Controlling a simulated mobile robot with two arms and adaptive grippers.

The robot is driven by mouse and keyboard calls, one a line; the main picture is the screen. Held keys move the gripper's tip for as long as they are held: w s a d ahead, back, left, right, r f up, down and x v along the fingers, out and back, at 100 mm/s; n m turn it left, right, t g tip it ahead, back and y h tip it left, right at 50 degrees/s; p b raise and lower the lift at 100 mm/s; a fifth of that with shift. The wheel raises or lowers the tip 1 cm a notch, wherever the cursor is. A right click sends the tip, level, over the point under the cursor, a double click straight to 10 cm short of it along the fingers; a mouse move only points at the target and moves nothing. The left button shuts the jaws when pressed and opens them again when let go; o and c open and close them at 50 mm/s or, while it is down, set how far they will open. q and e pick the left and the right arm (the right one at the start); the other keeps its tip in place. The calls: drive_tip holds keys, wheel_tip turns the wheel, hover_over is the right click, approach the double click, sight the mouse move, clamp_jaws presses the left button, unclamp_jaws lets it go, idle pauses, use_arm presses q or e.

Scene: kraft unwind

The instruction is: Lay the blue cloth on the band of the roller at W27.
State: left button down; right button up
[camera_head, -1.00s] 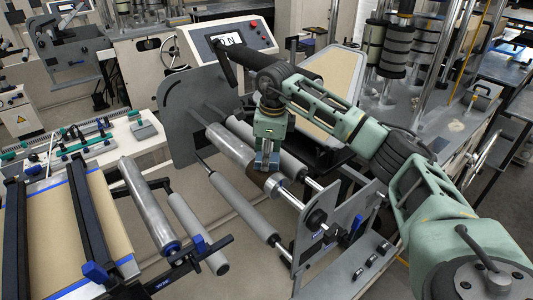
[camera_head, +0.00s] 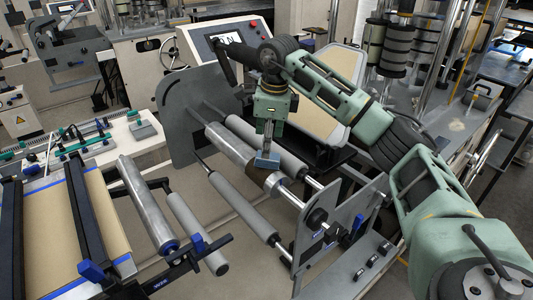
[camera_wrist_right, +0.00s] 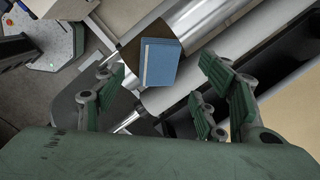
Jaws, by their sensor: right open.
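The blue cloth (camera_head: 266,160), a small folded rectangle, lies on the brown band (camera_head: 268,181) of the metal roller (camera_head: 230,146) in the middle unwind frame. In the right wrist view the cloth (camera_wrist_right: 160,63) rests over part of the band (camera_wrist_right: 130,52), near its edge by the shiny roller surface. My right gripper (camera_head: 268,138) is just above the cloth. In the wrist view its fingers (camera_wrist_right: 165,98) are spread apart with nothing between them, and the cloth lies beyond them. My left gripper is not in view.
Grey rollers (camera_head: 243,208) lie parallel beside the banded roller. A grey side plate (camera_head: 345,225) stands at its near end and a control panel (camera_head: 228,42) behind. Another unwind frame with a brown sheet (camera_head: 105,215) is at the left.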

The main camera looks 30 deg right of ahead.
sight(270, 159)
wheel_tip(270, 159, up, 7)
drive_tip(key=s, duration=0.1)
drive_tip(key=shift+b, duration=0.45)
drive_tip(key=shift+f, duration=0.15)
idle(1.0)
